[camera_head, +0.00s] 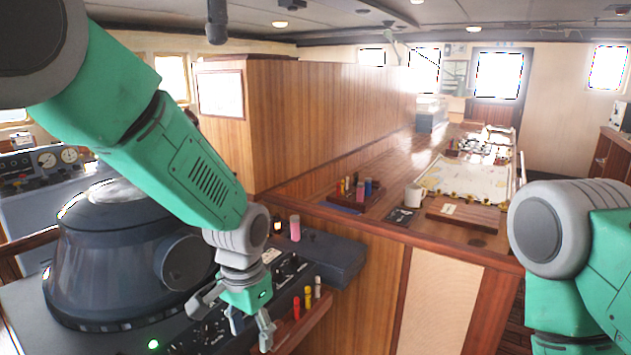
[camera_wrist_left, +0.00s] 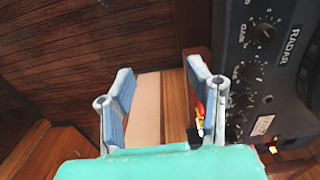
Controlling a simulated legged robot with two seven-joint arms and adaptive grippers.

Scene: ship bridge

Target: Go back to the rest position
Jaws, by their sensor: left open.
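My left gripper (camera_head: 236,322) hangs fingers-down in the head view, in front of the radar console's knob panel (camera_head: 290,268) and to the left of several small coloured cylinders (camera_head: 308,297). It is open, and nothing shows between its fingers. In the left wrist view the spread fingers of my left gripper (camera_wrist_left: 160,105) frame a pale panel and wood trim. The radar panel (camera_wrist_left: 262,75) with its knobs is at the right there. My right arm shows at the right edge of the head view; its gripper is out of view.
The dark radar housing (camera_head: 115,255) stands left of my left gripper. A wooden counter (camera_head: 395,228) behind carries a white mug (camera_head: 413,195), a chart (camera_head: 470,180) and a tray of coloured cylinders (camera_head: 345,203). A pink cylinder (camera_head: 295,228) stands by the console's dark box (camera_head: 325,255).

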